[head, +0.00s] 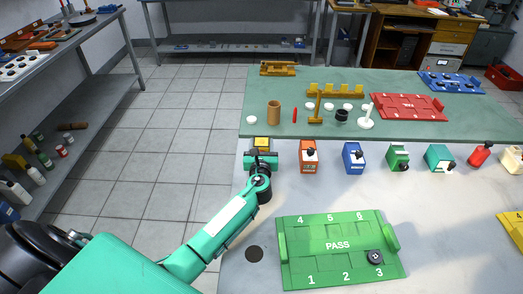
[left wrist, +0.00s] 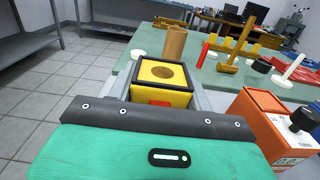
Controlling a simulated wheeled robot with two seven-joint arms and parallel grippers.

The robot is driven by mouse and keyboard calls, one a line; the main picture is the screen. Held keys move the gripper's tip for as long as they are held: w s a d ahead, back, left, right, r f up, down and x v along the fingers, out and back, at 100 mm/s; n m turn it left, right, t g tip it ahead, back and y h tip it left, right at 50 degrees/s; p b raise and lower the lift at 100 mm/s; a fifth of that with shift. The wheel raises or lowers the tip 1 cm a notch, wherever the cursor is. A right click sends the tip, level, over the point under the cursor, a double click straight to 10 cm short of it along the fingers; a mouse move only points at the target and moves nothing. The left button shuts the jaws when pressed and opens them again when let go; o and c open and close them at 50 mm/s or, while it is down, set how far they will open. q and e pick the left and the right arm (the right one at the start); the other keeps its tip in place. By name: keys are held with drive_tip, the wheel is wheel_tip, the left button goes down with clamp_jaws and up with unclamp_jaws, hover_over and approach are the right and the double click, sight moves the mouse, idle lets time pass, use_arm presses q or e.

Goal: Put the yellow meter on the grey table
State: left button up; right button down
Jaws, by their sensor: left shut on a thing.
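The yellow meter (head: 262,142) is a small box at the left end of the row of meters, by the table's left edge. In the left wrist view the yellow meter (left wrist: 163,78) shows a black rim and a brown disc on top. My left gripper (head: 261,150) is shut on it, with a finger on either side. I cannot tell whether its underside touches the surface. The light grey table (head: 430,215) spreads across the front right. My right gripper is not in view.
Orange (head: 308,157), blue (head: 353,158), green (head: 398,158) and teal (head: 440,158) meters stand to the right. A green PASS board (head: 337,230) lies in front with a black knob (head: 375,257) on it. A green table (head: 400,128) behind holds pegs and discs.

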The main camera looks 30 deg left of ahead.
use_arm(q)
drive_tip(key=shift+f, duration=0.75)
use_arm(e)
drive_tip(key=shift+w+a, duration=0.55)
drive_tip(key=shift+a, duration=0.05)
use_arm(q)
drive_tip(key=shift+f, duration=0.2)
drive_tip(key=o, duration=1)
drive_tip(key=shift+o, duration=0.2)
drive_tip(key=shift+s+r, duration=0.1)
drive_tip(key=shift+r, duration=0.1)
drive_tip(key=v, duration=1)
drive_tip(key=shift+s+d, duration=0.45)
drive_tip(key=shift+s, duration=0.35)
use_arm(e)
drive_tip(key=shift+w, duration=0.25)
